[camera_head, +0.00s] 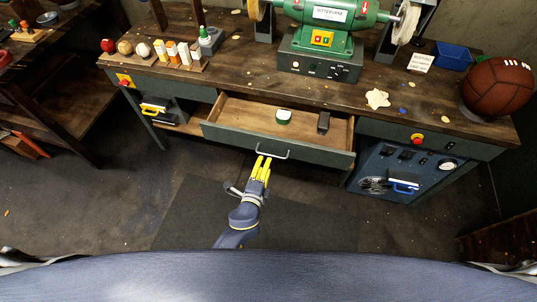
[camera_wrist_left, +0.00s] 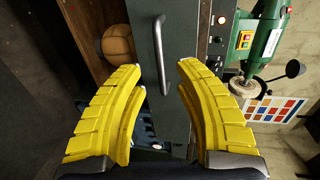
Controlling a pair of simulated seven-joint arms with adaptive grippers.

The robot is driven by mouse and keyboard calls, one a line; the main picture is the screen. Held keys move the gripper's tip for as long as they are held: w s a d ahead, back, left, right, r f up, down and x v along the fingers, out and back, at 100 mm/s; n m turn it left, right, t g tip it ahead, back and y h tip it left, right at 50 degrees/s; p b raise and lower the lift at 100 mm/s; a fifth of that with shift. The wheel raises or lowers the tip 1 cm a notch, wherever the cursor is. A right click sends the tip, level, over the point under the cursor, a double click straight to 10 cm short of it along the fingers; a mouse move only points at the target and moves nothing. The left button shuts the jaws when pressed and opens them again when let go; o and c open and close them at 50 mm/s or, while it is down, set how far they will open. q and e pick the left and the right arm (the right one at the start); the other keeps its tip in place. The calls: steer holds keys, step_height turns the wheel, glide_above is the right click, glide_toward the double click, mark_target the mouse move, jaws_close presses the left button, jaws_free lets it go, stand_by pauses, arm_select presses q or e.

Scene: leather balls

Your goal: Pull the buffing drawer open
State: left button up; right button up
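The buffing drawer (camera_head: 222,129) stands pulled out from the bench, its wooden inside visible. It holds a green-and-white item (camera_head: 283,117) and a dark block (camera_head: 323,122). Its metal handle (camera_head: 272,154) is on the green front. My left gripper (camera_head: 264,161) is at the handle's left part in the head view. In the left wrist view, its yellow fingers (camera_wrist_left: 161,70) are spread apart, with the handle (camera_wrist_left: 161,55) seen between and beyond the tips. I see no grip on it; contact cannot be told. My right gripper is not in view.
On the bench (camera_head: 245,82) stand a green buffing machine (camera_head: 328,20), a brown leather ball (camera_head: 497,87), a blue bin (camera_head: 452,56) and a rack of small items (camera_head: 178,54). A blue panel cabinet (camera_head: 408,170) is right of the drawer. The floor in front is clear.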

mark_target(269, 155)
arm_select(q)
steer(key=shift+x, duration=3.05)
jaws_close()
